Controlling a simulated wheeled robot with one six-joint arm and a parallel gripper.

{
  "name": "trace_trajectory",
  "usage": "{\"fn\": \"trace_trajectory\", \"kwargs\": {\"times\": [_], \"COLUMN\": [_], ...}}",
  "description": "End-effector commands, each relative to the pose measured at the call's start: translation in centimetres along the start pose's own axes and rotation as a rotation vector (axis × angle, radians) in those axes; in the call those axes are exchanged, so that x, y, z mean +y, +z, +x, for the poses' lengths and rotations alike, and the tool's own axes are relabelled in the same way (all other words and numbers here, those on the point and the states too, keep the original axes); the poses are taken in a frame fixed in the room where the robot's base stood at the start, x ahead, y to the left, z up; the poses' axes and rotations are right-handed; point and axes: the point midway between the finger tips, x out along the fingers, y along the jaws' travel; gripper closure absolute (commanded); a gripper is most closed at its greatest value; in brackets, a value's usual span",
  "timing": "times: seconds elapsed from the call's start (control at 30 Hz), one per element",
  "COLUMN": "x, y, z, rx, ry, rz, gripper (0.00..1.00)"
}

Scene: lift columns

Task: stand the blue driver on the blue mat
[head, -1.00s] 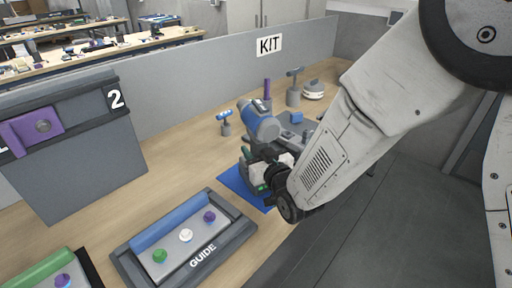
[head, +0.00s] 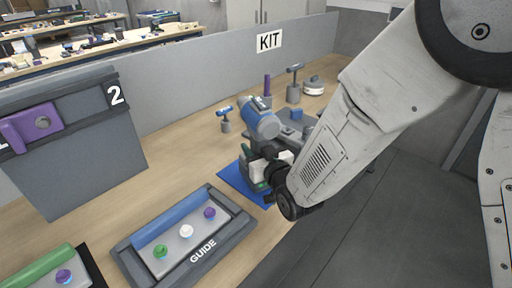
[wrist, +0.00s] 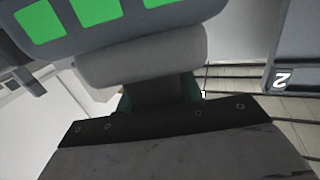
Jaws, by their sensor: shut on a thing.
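The blue driver (head: 260,118) has a blue barrel and a grey body. It looks roughly upright, with its lower end over the blue mat (head: 231,178). My gripper (head: 262,168) is shut on the driver below the barrel, and the arm comes in from the right. The gripper and the driver hide much of the mat. I cannot tell whether the driver's base touches the mat. In the wrist view, a grey part with green squares (wrist: 100,25) and a pale grey bar lie close ahead of the jaws.
A GUIDE tray (head: 187,240) with several coloured knobs lies at the front. Behind the driver stand a small blue-topped tool (head: 225,118), a purple piece (head: 267,84) and a T-shaped tool (head: 294,84). A KIT partition (head: 190,92) bounds the back. Bare wood lies left of the mat.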

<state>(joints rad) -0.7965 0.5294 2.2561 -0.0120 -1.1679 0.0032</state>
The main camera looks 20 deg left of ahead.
Motion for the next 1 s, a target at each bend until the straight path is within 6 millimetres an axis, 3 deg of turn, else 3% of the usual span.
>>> {"fn": "trace_trajectory", "kwargs": {"times": [0.4, 0.43, 0.5, 0.83, 1.0], "x": [0.0, 0.0, 0.0, 0.0, 0.0], "y": [0.3, 0.2, 0.3, 0.5, 0.4], "z": [0.1, 0.1, 0.1, -0.3, -2.7], "rx": [0.004, 0.004, 0.003, -0.002, -0.002], "ry": [0.000, 0.000, 0.000, 0.000, 0.000], "rz": [0.000, 0.000, 0.000, 0.000, 0.000], "gripper": [1.00, 0.55, 0.38, 0.38, 0.38]}}
